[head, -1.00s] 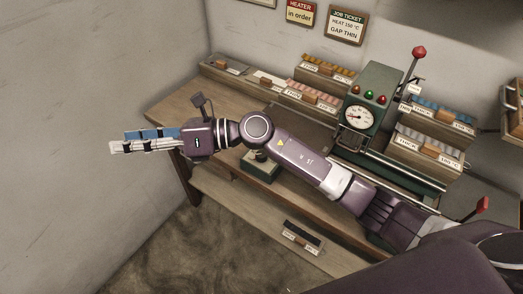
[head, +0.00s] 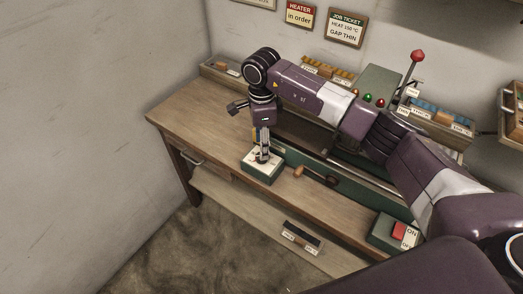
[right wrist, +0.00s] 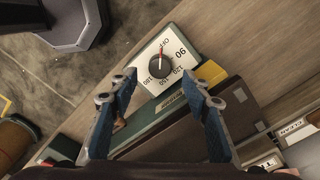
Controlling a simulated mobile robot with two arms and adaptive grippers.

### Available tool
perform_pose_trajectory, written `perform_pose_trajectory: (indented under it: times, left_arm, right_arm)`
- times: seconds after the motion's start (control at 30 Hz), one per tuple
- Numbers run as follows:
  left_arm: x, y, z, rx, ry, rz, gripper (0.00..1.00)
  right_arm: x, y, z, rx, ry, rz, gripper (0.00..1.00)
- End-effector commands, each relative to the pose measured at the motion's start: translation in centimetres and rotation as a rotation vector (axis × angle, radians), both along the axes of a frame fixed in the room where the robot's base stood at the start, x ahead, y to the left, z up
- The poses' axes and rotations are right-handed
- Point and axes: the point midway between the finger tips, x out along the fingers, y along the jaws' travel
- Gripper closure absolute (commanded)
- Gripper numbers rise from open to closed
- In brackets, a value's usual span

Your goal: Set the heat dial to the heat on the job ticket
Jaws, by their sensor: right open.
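The heat dial (right wrist: 159,63) is a black round knob with a red pointer on a white plate marked OFF, 90, 120, 150 and 180. The pointer is at OFF. Its green box (head: 260,177) sits at the table's front edge in the head view. The job ticket (head: 346,28) on the back wall reads HEAT 150 °C, GAP THIN. My right gripper (head: 263,156) points down over the dial box. In the right wrist view its blue-padded fingers (right wrist: 158,88) are open and empty, with the dial seen just beyond and between their tips. My left gripper is not in view.
A crank with a wooden handle (head: 298,171) is just right of the dial box. A red ON/OFF switch (head: 399,230) stands further right. The green machine (head: 380,79) is partly hidden behind my arm. The left tabletop (head: 195,110) is bare.

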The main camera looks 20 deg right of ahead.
Motion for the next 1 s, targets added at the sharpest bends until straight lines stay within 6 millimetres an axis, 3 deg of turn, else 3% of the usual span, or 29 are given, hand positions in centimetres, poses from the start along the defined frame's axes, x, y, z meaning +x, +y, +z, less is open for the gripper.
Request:
perform_pose_trajectory:
  times: [0.3, 0.63, 1.0]
  left_arm:
    - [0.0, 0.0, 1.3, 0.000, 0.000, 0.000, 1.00]
    - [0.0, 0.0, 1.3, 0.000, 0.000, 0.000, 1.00]
    - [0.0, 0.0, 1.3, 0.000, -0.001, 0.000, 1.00]
  right_arm:
    - [0.0, 0.1, -3.9, 0.002, 0.001, 0.001, 0.56]
    - [0.0, 0.1, -4.4, 0.004, -0.001, 0.001, 0.57]
    - [0.0, 0.1, -4.3, 0.004, -0.001, 0.001, 0.98]
